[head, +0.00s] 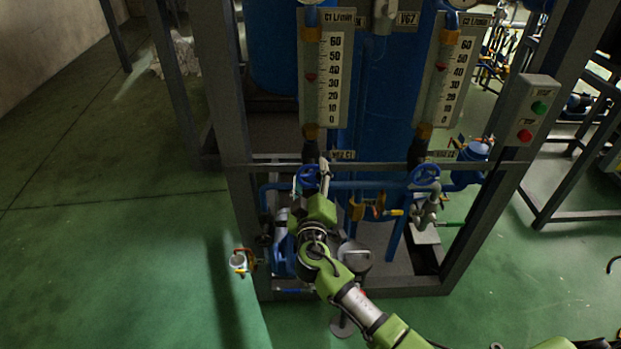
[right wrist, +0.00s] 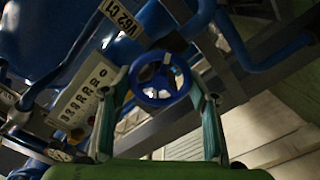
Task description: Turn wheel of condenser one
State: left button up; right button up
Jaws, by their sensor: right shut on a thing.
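The blue wheel of condenser one (head: 307,178) sits below the left flow gauge, on the pipework at the front of the frame. My right gripper (head: 319,182) reaches it from the front and partly covers it. In the right wrist view the blue wheel (right wrist: 160,79) lies between the two fingers of my right gripper (right wrist: 166,92), one finger at each side of its rim. The gripper is shut on the wheel. A label reading V62 C1 (right wrist: 121,20) shows beside it. My left gripper is not in view.
A second blue wheel (head: 425,175) sits to the right, under the C2 gauge (head: 453,80). A box with green and red buttons (head: 532,110) is on the right post.

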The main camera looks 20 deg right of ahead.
jog(key=o, duration=1.2)
jog(key=shift+c, duration=0.2)
jog(key=v, duration=1.2)
